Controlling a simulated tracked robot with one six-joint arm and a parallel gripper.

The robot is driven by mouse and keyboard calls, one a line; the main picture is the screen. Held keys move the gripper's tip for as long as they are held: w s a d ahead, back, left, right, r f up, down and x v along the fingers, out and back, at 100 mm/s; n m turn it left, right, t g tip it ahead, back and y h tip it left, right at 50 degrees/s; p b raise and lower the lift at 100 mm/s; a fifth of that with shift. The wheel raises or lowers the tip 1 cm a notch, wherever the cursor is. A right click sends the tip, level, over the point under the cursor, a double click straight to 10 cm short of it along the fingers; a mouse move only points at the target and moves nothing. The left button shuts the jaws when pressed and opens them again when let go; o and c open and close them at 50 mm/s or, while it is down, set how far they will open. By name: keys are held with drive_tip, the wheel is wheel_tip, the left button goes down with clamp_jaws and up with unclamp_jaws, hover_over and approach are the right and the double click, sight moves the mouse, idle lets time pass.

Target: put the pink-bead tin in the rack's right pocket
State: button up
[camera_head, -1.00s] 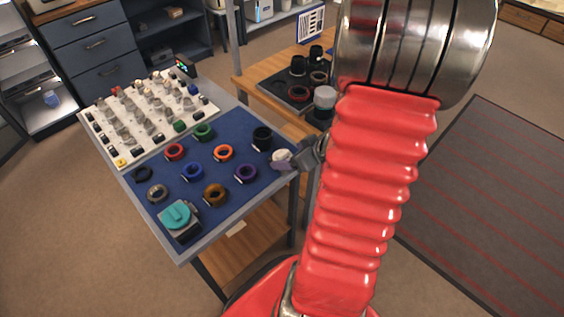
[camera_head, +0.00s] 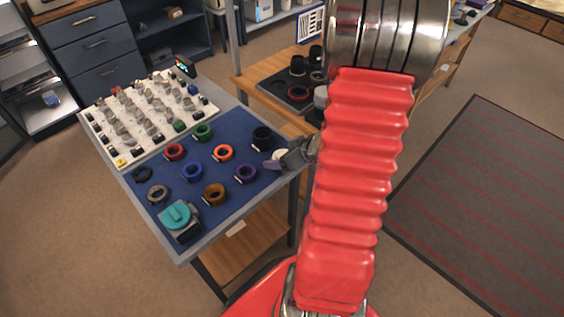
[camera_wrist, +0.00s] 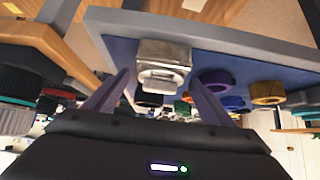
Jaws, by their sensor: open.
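A small silvery, whitish tin-like piece (camera_head: 279,154) sits near the right edge of the blue mat. In the wrist view it is a blocky metal piece (camera_wrist: 162,64) with a rounded front. No pink bead shows on it, so I cannot confirm that it is the pink-bead tin. My gripper (camera_head: 272,162) is open at this piece. In the wrist view its two fingers (camera_wrist: 160,82) stand to either side, with the piece between and just beyond the tips. A dark rack (camera_head: 270,91) with round pockets stands on the wooden table behind; my arm hides part of its right side.
Coloured rings, including purple (camera_head: 246,173) and orange (camera_head: 223,153) ones, and a black cylinder (camera_head: 262,138) stand close by on the mat. A teal-topped block (camera_head: 177,217) is at the front. A white board (camera_head: 140,108) of small parts fills the back left.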

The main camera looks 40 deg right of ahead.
drive_tip(key=shift+c, duration=0.3)
drive_tip(key=c, duration=1.3)
drive_tip(key=shift+r, duration=0.15)
drive_tip(key=shift+r, duration=4.9)
